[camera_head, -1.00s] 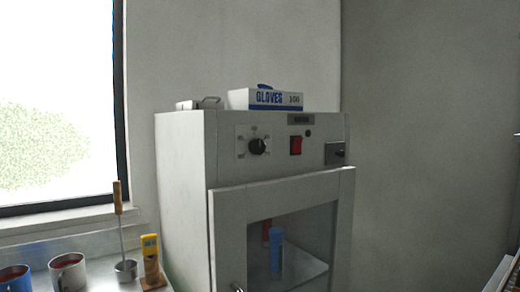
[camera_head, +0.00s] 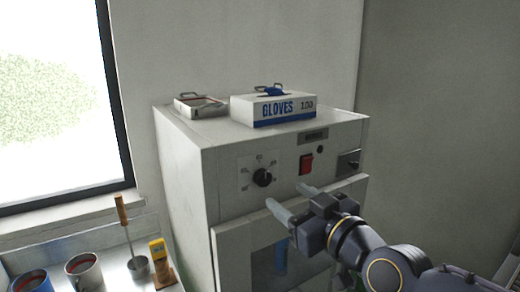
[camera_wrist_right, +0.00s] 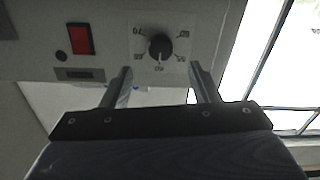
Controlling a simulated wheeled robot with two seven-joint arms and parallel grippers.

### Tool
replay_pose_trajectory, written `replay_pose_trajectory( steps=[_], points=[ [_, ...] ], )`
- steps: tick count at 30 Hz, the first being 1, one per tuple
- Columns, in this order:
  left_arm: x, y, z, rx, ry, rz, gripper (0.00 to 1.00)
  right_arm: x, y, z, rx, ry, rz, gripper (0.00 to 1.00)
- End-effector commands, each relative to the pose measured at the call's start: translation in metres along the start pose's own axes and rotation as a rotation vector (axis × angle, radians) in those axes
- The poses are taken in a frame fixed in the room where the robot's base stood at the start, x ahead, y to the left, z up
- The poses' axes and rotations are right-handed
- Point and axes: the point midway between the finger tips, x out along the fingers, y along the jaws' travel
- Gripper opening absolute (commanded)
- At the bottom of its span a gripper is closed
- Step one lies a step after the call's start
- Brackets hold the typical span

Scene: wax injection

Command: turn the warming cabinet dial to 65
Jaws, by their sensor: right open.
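The warming cabinet (camera_head: 190,190) is a pale grey box with a glass-fronted door. Its black dial (camera_head: 262,178) sits on a white scale plate at the upper left of the front panel. The dial also shows in the right wrist view (camera_wrist_right: 160,46), upside down, with its scale numbers around it. My right gripper (camera_head: 288,197) is open and empty, in front of the panel just below and right of the dial. In the right wrist view its two fingers (camera_wrist_right: 159,78) stand apart on either side of the dial's line, not touching it. My left gripper is not in view.
A red switch (camera_head: 306,164) and a dark latch (camera_head: 348,161) are right of the dial. A gloves box (camera_head: 272,110) and a metal tray (camera_head: 200,107) lie on top. Mugs (camera_head: 84,271), a ladle (camera_head: 130,240) and a yellow-topped tool (camera_head: 159,262) stand at lower left.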

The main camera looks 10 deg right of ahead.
Motion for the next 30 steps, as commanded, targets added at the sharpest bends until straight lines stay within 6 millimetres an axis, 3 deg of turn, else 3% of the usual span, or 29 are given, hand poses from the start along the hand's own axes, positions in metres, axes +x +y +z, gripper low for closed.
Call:
replay_pose_trajectory(
  steps=[16,27,30],
  points=[
    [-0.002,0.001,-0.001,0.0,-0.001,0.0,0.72,0.072,0.0,-0.003,-0.006,0.009,0.001,0.55],
    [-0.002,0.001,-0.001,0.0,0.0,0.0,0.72,0.079,0.0,-0.003,-0.006,0.009,0.002,0.55],
    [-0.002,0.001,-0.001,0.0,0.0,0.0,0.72,0.079,0.0,-0.003,-0.006,0.009,0.002,0.44]
  ],
)
